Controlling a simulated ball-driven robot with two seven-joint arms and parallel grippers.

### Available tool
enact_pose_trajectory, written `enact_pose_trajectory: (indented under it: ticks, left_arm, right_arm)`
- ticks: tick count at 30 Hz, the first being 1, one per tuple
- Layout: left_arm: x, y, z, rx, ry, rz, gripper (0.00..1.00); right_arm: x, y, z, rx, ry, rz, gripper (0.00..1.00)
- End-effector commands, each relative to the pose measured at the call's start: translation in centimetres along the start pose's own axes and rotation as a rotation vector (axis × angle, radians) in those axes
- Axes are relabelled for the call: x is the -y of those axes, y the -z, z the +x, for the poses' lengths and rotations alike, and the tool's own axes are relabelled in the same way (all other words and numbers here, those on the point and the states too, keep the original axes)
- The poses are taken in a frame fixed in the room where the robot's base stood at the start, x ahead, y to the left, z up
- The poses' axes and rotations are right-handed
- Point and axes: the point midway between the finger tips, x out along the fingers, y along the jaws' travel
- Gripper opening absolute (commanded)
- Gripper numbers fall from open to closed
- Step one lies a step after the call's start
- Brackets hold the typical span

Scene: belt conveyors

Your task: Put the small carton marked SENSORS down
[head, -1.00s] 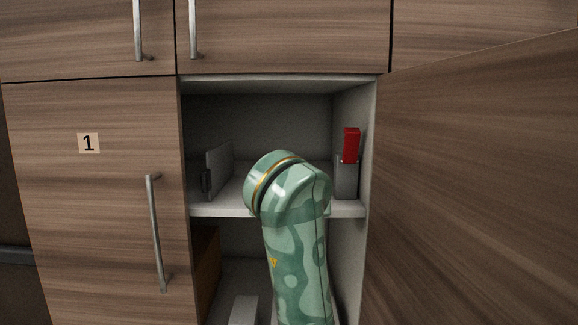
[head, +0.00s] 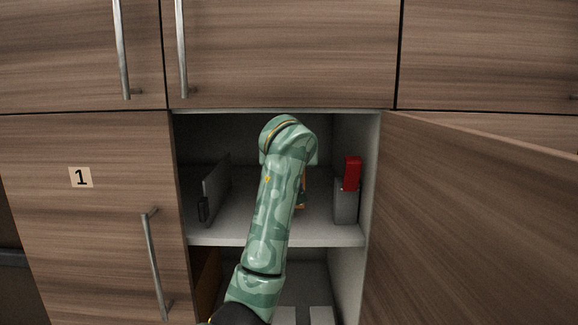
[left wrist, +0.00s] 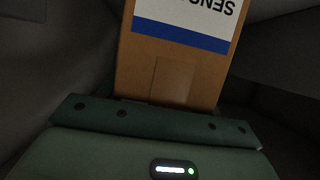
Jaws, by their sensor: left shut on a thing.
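The small brown carton (left wrist: 185,80) shows in the left wrist view with a white and blue label; part of the word SENSORS reads upside down at the top edge. My left gripper (left wrist: 165,118) is shut on the carton, right up against its near end. In the head view my left arm reaches into the open cabinet above its middle shelf (head: 325,233). The arm hides the gripper and most of the carton; a sliver of orange-brown (head: 303,187) shows beside it. I cannot tell whether the carton touches the shelf. My right gripper is not in view.
A grey box with a red top (head: 349,190) stands at the shelf's right side. A thin grey panel-like thing (head: 216,188) stands at the left. The open door (head: 475,220) is to the right. A brown thing (head: 206,280) and pale things (head: 320,315) lie below.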

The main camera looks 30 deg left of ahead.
Motion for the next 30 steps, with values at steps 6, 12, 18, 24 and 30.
enact_pose_trajectory:
  ticks: [6,12,18,24,30]
  left_arm:
    - [0.1,-1.6,1.3,0.002,0.003,0.005,0.33]
    - [0.0,-3.1,1.8,-0.002,0.0,0.0,0.33]
    - [0.0,-3.1,1.8,-0.001,-0.001,0.0,0.33]
    - [0.0,-3.3,1.9,0.0,0.0,0.001,0.85]
    - [0.0,-3.3,1.9,0.0,0.0,0.001,0.85]
  right_arm:
    - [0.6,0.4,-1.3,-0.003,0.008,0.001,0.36]
    - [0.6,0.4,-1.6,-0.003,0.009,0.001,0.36]
    - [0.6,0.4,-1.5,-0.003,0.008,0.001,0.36]
    - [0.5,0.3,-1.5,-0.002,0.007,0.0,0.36]
    - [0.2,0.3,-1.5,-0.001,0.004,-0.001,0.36]
